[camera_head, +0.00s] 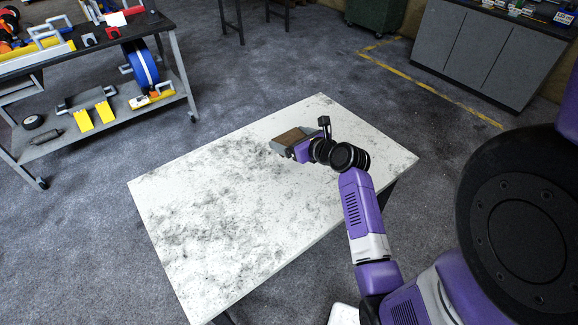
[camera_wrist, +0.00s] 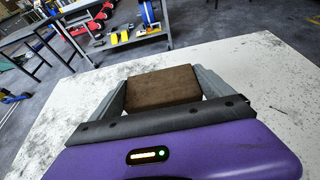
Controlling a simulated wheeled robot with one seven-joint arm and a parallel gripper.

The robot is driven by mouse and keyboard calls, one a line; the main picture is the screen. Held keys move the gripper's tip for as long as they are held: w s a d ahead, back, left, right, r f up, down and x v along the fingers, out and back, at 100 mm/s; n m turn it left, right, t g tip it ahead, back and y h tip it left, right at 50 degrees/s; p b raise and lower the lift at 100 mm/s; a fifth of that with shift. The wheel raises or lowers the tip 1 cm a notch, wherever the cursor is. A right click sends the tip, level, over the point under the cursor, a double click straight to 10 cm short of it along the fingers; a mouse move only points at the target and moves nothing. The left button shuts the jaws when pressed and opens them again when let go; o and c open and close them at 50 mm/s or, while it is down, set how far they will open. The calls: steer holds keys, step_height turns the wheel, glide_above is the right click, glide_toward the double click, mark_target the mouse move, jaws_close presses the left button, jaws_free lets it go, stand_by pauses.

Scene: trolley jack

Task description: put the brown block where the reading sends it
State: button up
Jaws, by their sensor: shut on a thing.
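The brown block (camera_head: 289,137) is held in my gripper (camera_head: 283,143) over the far right part of a white, dark-speckled table (camera_head: 220,255). In the wrist view the brown block (camera_wrist: 162,88) sits between the two grey fingers of my gripper (camera_wrist: 163,85), which touch its left and right sides. I cannot tell how high the block is above the table top. No display or reading that I can make out shows in either view.
A workshop trolley (camera_head: 95,105) with tools and a blue reel (camera_head: 141,66) stands at the upper left. Grey cabinets (camera_head: 485,50) and a dark green bin (camera_head: 376,14) stand at the back right. The rest of the table top is clear.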

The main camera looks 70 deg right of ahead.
mark_target(290, 171)
step_height(290, 171, down, 12)
steer(key=shift+r+b, duration=0.2)
steer(key=shift+b, duration=0.85)
steer(key=shift+f, duration=0.1)
steer(key=o, duration=1.4)
steer(key=shift+c, duration=0.2)
steer(key=v, duration=1.2)
